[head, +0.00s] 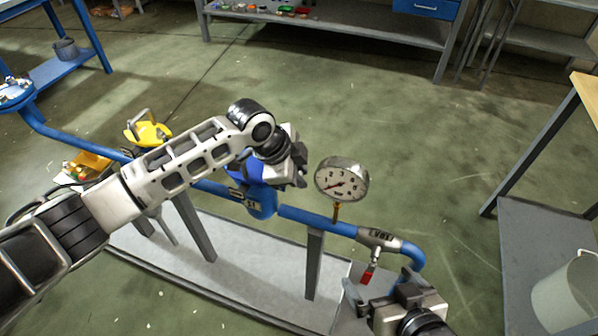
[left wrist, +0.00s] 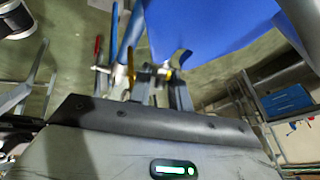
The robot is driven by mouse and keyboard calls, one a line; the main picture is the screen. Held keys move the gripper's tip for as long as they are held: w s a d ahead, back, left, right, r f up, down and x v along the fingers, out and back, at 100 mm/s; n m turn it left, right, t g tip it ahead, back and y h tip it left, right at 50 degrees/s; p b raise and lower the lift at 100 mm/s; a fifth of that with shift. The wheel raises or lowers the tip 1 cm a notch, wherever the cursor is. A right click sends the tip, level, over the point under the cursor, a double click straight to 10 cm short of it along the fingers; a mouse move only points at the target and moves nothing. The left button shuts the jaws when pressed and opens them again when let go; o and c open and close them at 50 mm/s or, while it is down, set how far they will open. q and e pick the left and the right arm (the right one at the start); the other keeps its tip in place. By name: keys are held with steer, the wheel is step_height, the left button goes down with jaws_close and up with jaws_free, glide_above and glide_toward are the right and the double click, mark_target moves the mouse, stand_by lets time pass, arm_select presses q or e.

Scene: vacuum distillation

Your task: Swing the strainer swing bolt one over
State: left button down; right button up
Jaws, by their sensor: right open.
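The blue strainer body (head: 262,200) sits in the blue pipe line near the middle of the head view. My left gripper (head: 297,170) is at the top of the strainer and hides much of it. In the left wrist view a large blue surface (left wrist: 205,30) fills the upper middle, close beyond my left gripper (left wrist: 155,85). I cannot make out swing bolt one clearly, nor whether the left jaws are apart or touching anything. My right gripper (head: 382,295) is open and empty at the lower right, below the pipe's right end.
A round pressure gauge (head: 341,178) stands on the pipe just right of my left gripper. A valve with a red handle (head: 368,275) hangs near my right gripper. A yellow part (head: 148,132) is behind my left arm. A grey shelf (head: 540,250) with a bucket (head: 568,295) stands at right.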

arm_select(q)
steer(key=shift+w+a+r+n+g+h, duration=0.15)
steer(key=shift+a+n+g+h, duration=0.25)
steer(key=shift+h, duration=0.5)
steer(key=shift+a+r+h, duration=0.2)
steer(key=shift+r+h, duration=0.1)
steer(key=shift+h, duration=0.2)
steer(key=c, duration=1.5)
jaws_free()
steer(key=shift+c, duration=0.2)
steer(key=v, duration=1.6)
steer(key=shift+d, duration=0.15)
